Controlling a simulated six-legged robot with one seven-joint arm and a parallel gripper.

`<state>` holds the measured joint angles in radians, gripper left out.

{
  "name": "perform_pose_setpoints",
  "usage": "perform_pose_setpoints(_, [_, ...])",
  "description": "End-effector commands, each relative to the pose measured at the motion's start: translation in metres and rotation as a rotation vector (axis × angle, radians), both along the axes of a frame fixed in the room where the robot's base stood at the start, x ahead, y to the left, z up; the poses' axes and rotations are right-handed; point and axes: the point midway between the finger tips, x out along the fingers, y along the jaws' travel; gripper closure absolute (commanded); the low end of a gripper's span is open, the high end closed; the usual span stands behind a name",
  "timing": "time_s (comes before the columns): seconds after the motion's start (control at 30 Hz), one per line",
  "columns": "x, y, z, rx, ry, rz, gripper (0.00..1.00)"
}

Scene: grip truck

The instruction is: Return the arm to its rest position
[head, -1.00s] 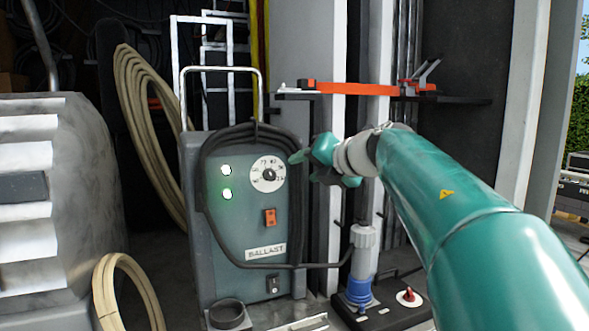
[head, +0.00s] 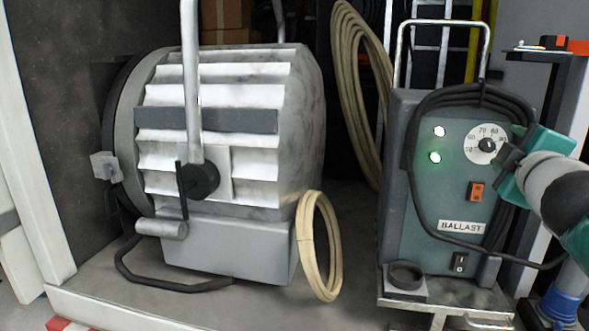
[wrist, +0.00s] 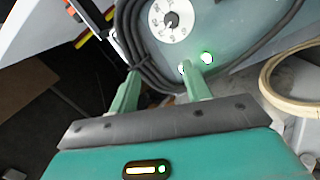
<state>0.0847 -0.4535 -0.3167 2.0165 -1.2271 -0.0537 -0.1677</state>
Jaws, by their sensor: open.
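My gripper (head: 510,158) is at the right of the head view, in front of the upper right part of the grey-green ballast box (head: 420,215). Whether a finger touches the cable or the box, I cannot tell. The dial also shows in the head view (head: 486,146), beside two lit lamps. Part of my arm runs off the right edge.
A large louvred lamp (head: 215,160) stands at left on the truck floor. A cream hose coil (head: 320,245) leans beside it, and another hose (head: 362,80) hangs behind. A shelf with an orange tool (head: 553,42) is at upper right. A blue connector (head: 560,305) stands at lower right.

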Motion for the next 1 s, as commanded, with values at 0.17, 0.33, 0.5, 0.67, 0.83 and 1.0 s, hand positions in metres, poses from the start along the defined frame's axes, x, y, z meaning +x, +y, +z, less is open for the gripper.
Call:
perform_pose_setpoints(0.17, [-0.020,0.032,-0.068,0.369,0.071,-0.100,0.52])
perform_pose_setpoints(0.33, [-0.051,0.079,-0.148,0.699,0.222,-0.195,0.52])
perform_pose_setpoints(0.5, [-0.093,0.135,-0.223,0.965,0.422,-0.285,0.52])
perform_pose_setpoints(0.67, [-0.136,0.185,-0.276,1.148,0.609,-0.359,0.52])
perform_pose_setpoints(0.83, [-0.163,0.213,-0.301,1.239,0.722,-0.401,0.52])
perform_pose_setpoints(1.0, [-0.166,0.217,-0.304,1.252,0.737,-0.408,0.52])
